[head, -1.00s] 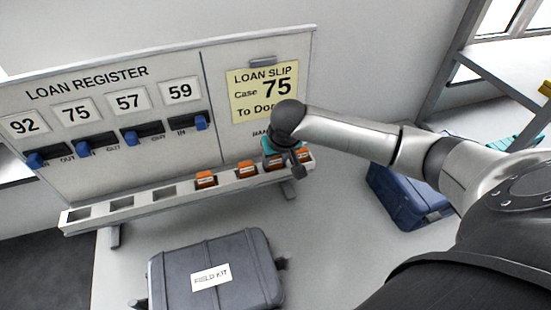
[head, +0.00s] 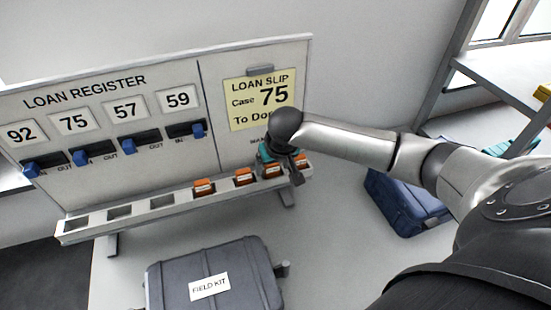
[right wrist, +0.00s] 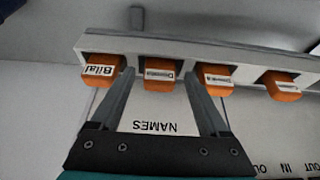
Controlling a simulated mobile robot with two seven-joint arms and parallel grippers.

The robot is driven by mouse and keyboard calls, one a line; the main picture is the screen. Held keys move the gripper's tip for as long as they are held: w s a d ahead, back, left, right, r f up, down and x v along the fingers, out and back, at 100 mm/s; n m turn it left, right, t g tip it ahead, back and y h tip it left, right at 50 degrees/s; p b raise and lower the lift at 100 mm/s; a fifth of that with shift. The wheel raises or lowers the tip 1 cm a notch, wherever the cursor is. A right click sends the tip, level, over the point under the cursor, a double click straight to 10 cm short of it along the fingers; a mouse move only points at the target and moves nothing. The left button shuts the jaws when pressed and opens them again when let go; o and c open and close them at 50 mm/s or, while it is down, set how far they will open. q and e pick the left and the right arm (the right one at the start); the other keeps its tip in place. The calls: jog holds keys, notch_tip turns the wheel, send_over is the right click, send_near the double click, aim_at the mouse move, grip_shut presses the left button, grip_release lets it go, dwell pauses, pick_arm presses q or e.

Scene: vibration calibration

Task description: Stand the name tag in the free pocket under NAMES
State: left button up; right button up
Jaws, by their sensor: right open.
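Several orange name tags stand in the right part of the pale pocket rail (head: 185,206). The rightmost tag reads Bilal (right wrist: 102,72). The tag beside it (right wrist: 158,74) has a name that seems to begin with "Do"; the rest is too small to read. My right gripper (head: 283,172) is at this second tag. In the right wrist view, my open right gripper (right wrist: 159,78) has one fingertip on each side of it; I cannot tell whether they touch it. The NAMES lettering (right wrist: 155,127) shows upside down between the fingers. My left gripper is not in view.
Empty pockets (head: 120,212) show at the rail's left part. The LOAN REGISTER board (head: 100,160) with blue levers and the yellow loan slip (head: 250,85) stand behind. A grey FIELD KIT case (head: 235,272) lies in front; a blue case (head: 405,203) stands right.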

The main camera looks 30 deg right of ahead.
jog(key=p+v, duration=0.1)
jog(key=v, duration=1.1)
jog(key=shift+f, duration=0.15)
